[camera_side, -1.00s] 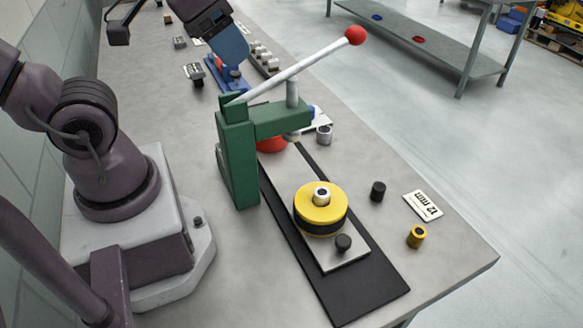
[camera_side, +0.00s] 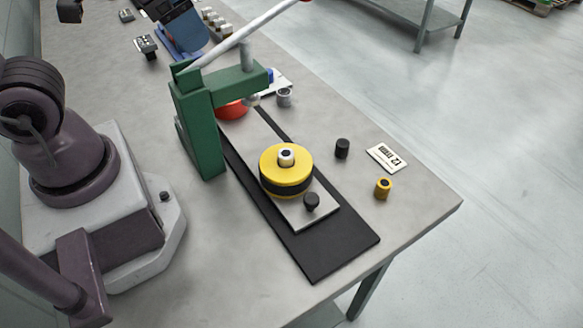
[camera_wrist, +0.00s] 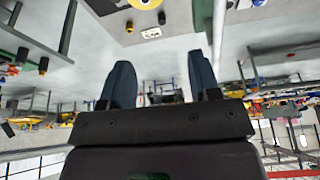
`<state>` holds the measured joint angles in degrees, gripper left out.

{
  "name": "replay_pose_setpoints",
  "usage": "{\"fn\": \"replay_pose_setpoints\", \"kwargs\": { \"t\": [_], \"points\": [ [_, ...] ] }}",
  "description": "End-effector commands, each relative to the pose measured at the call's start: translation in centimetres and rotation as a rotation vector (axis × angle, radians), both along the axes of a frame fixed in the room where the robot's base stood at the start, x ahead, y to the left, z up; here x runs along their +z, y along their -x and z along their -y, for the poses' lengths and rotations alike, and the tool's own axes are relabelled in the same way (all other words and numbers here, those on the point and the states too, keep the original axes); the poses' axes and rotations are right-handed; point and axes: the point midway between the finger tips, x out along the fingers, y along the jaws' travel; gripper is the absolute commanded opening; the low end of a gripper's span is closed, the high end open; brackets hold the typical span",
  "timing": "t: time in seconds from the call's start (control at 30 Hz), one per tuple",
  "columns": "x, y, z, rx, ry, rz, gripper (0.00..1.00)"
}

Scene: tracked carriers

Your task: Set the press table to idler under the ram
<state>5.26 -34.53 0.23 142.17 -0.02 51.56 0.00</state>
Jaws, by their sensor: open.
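The green press (camera_side: 202,130) stands on the bench. Its ram (camera_side: 251,99) is above the rear of a black track (camera_side: 325,255), close to a red round part (camera_side: 232,110) that the press partly hides. A grey sliding plate (camera_side: 318,215) with a black knob (camera_side: 311,201) lies on the track in front of the press. A yellow wheel (camera_side: 285,165) with a black band and a pale bushing (camera_side: 286,155) on top sits on it, clear of the ram. I cannot tell which part is the idler. My gripper (camera_wrist: 163,80) is open and empty, away from the plate.
A black sleeve (camera_side: 342,148), yellow sleeve (camera_side: 383,188), metal sleeve (camera_side: 284,97) and label card (camera_side: 387,158) stand beside the track. The white lever (camera_side: 240,38) slants up over the press. The front right bench corner is clear.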

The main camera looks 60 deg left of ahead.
Motion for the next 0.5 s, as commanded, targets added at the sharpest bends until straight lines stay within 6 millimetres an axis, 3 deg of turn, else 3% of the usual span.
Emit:
{"fn": "replay_pose_setpoints", "kwargs": {
  "t": [0.1, 0.27, 0.5],
  "points": [
    [-2.4, -1.9, 2.2, -0.047, 0.0, -0.135, 0.57],
    [-6.0, -4.6, 5.5, 0.072, 0.02, -0.275, 0.57],
    [-13.2, -7.9, 11.1, 0.502, 0.028, -0.406, 0.57]
  ]
}}
